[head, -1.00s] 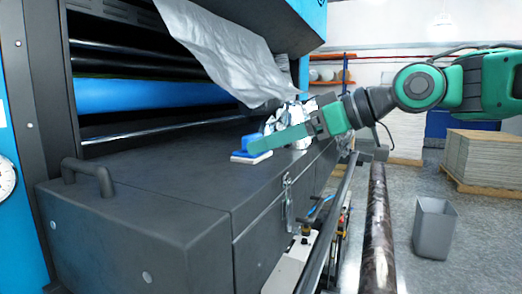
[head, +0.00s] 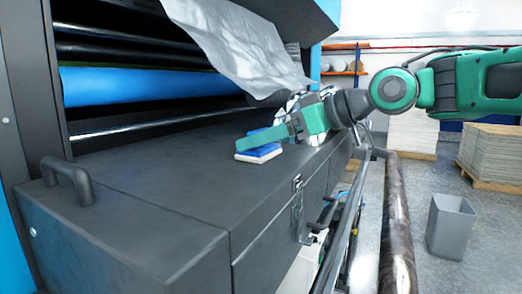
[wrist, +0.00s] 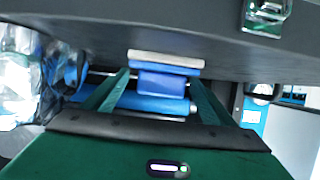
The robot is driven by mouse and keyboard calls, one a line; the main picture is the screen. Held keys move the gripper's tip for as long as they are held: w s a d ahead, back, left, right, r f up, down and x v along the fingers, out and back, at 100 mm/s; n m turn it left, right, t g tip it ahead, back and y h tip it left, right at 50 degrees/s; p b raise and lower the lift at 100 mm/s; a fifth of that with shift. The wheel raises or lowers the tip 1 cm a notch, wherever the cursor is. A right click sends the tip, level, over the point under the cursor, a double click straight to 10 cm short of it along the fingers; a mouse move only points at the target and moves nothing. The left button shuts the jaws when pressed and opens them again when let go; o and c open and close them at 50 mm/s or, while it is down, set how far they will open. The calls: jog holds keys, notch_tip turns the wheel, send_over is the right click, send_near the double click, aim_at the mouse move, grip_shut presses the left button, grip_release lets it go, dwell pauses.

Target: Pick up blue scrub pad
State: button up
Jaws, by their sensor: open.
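The blue scrub pad (head: 268,151) lies flat on the dark top of the machine's front cover (head: 165,180), its white layer facing down. It also shows in the wrist view (wrist: 163,83), where the cover is at the top and the white layer faces it. My gripper (head: 240,146) is at the pad from the right, its green finger crossing in front of the pad's blue upper part. In the wrist view my open gripper (wrist: 160,78) has one finger to each side of the blue upper part. I cannot tell whether either finger touches it.
A grey sheet (head: 235,45) hangs above and behind the pad. Crumpled clear film (wrist: 22,75) is at the left in the wrist view. A cover handle (head: 70,180) stands front left. A long dark roll (head: 397,235) and a grey bin (head: 451,225) are to the right.

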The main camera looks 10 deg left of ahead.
jog(key=x, duration=0.5)
jog(key=shift+a+r, duration=0.1)
jog(key=shift+r, duration=0.05)
jog(key=c, duration=0.7)
jog(key=shift+r, duration=0.15)
